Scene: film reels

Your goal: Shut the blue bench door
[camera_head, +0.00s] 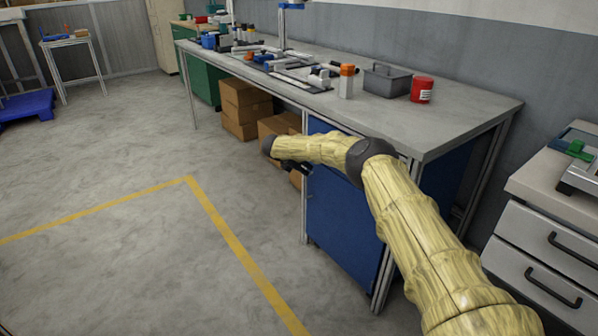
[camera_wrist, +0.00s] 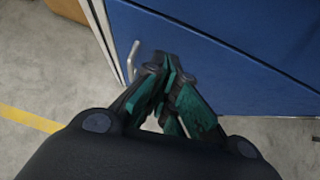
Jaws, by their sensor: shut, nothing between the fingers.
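The blue bench door (camera_head: 343,230) is an upright panel under the near end of the grey workbench (camera_head: 450,115). My arm crosses in front of its upper part. In the wrist view the blue door (camera_wrist: 215,70) fills the upper right, with a slim metal handle (camera_wrist: 132,62) near its left edge. My gripper (camera_wrist: 165,66) is shut and empty, its tips just right of the handle in that view; I cannot tell whether they touch the door. In the head view my gripper (camera_head: 297,167) is by the door's upper left edge. Whether the door is fully closed is unclear.
Cardboard boxes (camera_head: 245,105) stand under the bench, left of the door. A grey drawer cabinet (camera_head: 545,245) is at the right. A grey toolbox (camera_head: 386,80) and a red can (camera_head: 422,90) stand on the bench. The floor at left, with yellow tape (camera_head: 235,245), is clear.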

